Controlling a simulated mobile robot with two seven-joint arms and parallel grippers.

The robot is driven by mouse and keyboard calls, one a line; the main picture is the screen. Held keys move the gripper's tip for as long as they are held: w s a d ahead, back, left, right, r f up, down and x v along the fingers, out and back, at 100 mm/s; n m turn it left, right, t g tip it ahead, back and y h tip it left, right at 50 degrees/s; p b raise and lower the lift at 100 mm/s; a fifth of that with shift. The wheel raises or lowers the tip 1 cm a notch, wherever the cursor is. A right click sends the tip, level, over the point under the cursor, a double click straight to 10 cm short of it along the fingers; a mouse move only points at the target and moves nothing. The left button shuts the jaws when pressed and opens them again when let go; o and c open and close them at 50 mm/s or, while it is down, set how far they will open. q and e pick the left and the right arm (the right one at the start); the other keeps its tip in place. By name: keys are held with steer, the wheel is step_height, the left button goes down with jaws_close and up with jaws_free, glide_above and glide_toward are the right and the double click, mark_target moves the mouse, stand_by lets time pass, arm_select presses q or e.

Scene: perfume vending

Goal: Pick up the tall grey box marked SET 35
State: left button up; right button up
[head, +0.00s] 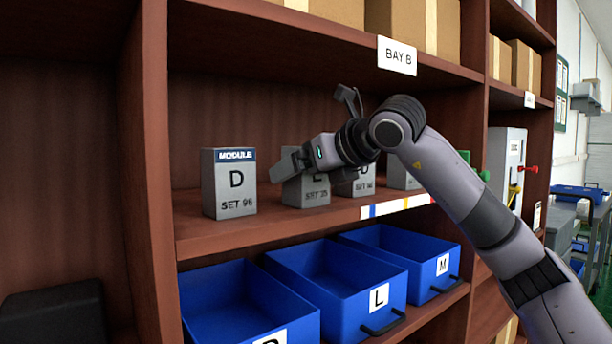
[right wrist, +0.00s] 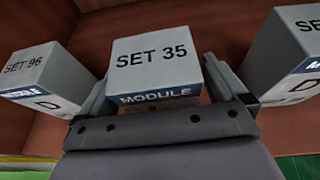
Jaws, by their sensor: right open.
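The grey box marked SET 35 (head: 315,193) stands upright on the shelf in the head view, its upper part hidden by my right gripper (head: 309,172). In the right wrist view the SET 35 box (right wrist: 154,50) shows its marked face and a blue MODULE band, in the middle between the fingers. My right gripper (right wrist: 158,78) is open, with one finger on each side of the box. I cannot tell whether either finger touches it. My left gripper is not in view.
A grey box marked SET 96 (head: 235,184) stands to the left, and another grey box (head: 364,181) close on the right. Blue bins (head: 338,290) sit below; a BAY B sign (head: 397,56) hangs on the board above.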

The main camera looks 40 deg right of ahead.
steer(key=c, duration=1.2)
steer(key=shift+r, duration=0.15)
